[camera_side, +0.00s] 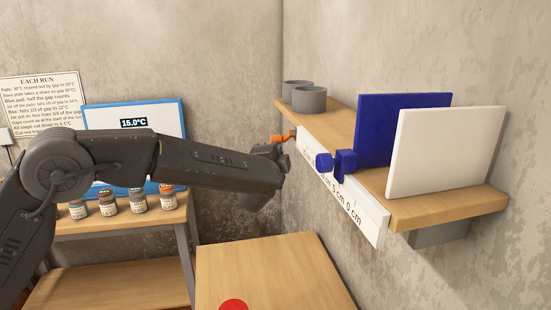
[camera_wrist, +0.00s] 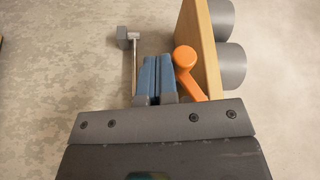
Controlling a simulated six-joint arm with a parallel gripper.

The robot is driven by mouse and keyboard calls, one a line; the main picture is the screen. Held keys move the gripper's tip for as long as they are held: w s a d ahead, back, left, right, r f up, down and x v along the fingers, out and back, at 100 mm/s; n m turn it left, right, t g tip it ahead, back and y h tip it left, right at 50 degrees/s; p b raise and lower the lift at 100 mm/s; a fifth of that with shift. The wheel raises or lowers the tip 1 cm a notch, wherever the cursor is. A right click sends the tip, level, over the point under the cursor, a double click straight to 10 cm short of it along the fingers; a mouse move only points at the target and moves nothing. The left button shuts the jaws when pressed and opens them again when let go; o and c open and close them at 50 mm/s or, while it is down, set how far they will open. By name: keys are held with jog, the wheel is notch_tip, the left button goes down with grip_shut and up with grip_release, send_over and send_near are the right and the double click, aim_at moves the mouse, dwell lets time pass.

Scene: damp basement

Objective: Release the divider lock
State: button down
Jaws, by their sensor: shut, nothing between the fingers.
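A blue divider (camera_side: 400,122) stands upright on a wall shelf, with a blue clamp and round knob (camera_side: 325,163) at the shelf's front edge. An orange lever (camera_side: 284,136) sits near the shelf's left end. In the wrist view the orange lever (camera_wrist: 188,70) has a round end and lies right beside my fingers, on their right. I cannot tell whether they touch. My gripper (camera_wrist: 157,60) is shut and empty, its two blue fingers together. In the side view my gripper (camera_side: 272,152) is just below and left of the orange lever, its fingers mostly hidden.
A white panel (camera_side: 443,147) stands in front of the blue divider. Grey cups (camera_side: 309,99) stand at the shelf's far end. A marked scale strip (camera_side: 365,206) runs along the shelf front. A wooden table (camera_side: 270,268) with a red disc (camera_side: 233,304) lies below. Several jars (camera_side: 108,202) stand at left.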

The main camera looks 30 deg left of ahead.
jog(key=shift+w+a+r+m+t, duration=0.25)
jog(key=shift+r+m+t, duration=0.05)
jog(key=shift+t, duration=0.2)
jog(key=shift+f, duration=0.1)
jog(key=s+d+f, duration=0.4)
jog(key=s+f, duration=0.1)
jog(key=s, duration=0.5)
jog(key=shift+f, duration=0.15)
